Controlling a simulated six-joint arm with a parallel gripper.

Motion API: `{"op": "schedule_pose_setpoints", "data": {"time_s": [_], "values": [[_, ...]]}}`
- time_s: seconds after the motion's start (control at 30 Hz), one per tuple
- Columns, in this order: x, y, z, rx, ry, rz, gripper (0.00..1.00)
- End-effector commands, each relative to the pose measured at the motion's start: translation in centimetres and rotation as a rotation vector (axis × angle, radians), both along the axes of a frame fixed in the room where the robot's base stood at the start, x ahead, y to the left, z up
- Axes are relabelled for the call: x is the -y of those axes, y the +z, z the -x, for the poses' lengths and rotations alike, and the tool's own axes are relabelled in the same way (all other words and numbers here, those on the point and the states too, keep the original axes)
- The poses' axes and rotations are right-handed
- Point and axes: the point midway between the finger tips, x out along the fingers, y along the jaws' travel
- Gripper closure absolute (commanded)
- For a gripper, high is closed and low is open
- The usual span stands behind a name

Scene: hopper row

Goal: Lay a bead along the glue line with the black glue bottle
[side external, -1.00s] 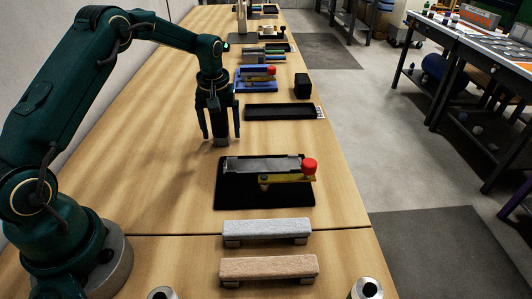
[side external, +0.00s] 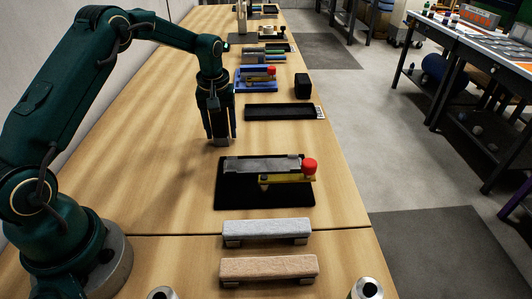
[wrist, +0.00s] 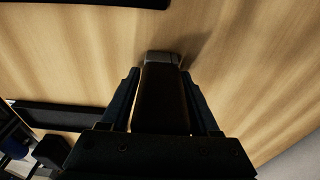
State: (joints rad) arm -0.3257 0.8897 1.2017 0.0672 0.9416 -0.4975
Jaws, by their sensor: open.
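The black glue bottle (wrist: 163,100) is a long dark body with a grey end (wrist: 163,58) in the wrist view. In the side external view its grey lower end (side external: 221,142) shows at the wooden bench top, and it looks upright. My gripper (side external: 220,133) points down over it, with a finger on each side. In the wrist view my gripper (wrist: 163,85) is open around the bottle; any contact is hard to tell. The bottle's upper part is hidden by my gripper. I cannot make out the glue line.
A black plate (side external: 225,195) with a grey bar, a yellow strip and a red knob (side external: 309,166) lies nearer the camera. Beyond my gripper are a black tray (side external: 280,112), a black block (side external: 302,86) and a blue fixture (side external: 243,85). The bench left of my gripper is clear.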

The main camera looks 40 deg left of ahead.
Motion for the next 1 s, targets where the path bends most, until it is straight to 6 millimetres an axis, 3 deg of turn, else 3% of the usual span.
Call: {"op": "schedule_pose_setpoints", "data": {"time_s": [1.0], "values": [[0.0, 3.6, -0.1, 0.002, 0.000, -0.001, 0.38]]}}
